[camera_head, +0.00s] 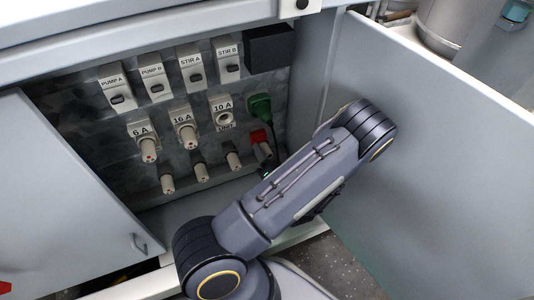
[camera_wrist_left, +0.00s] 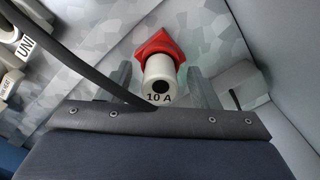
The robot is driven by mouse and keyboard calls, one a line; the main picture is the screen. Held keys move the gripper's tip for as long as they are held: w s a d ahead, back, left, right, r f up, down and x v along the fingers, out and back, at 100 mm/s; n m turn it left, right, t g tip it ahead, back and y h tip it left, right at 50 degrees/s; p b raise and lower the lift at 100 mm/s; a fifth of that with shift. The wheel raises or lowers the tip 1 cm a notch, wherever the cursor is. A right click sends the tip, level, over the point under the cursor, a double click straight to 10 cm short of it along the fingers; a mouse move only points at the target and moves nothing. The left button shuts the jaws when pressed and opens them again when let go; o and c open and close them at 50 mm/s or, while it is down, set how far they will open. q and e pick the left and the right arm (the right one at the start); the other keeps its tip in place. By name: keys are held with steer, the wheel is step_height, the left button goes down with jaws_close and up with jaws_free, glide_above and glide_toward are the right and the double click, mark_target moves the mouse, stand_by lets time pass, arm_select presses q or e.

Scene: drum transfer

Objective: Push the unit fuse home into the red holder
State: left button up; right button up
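The unit fuse (camera_wrist_left: 159,78) is a white cylinder marked 10 A with a dark round end. In the left wrist view it sticks out of the red holder (camera_wrist_left: 160,44); how deep it sits I cannot tell. The red holder (camera_head: 257,136) also shows in the head view, low at the panel's right side, partly covered by a cable. My left gripper (camera_wrist_left: 158,68) is open, with one grey finger on each side of the fuse and a visible gap on both sides. In the head view my arm hides most of this gripper. My right gripper is not in view.
A black cable hangs from the green plug (camera_head: 260,106) and crosses close by my left gripper. Labelled switches (camera_head: 157,88) and fuse carriers (camera_head: 148,148) fill the panel to the left. The open right door (camera_head: 430,150) stands close beside my arm; the left door (camera_head: 60,200) is open too.

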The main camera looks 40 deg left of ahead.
arm_select(q)
steer(key=p+v, duration=0.2)
steer(key=v, duration=0.6)
stand_by(0.7)
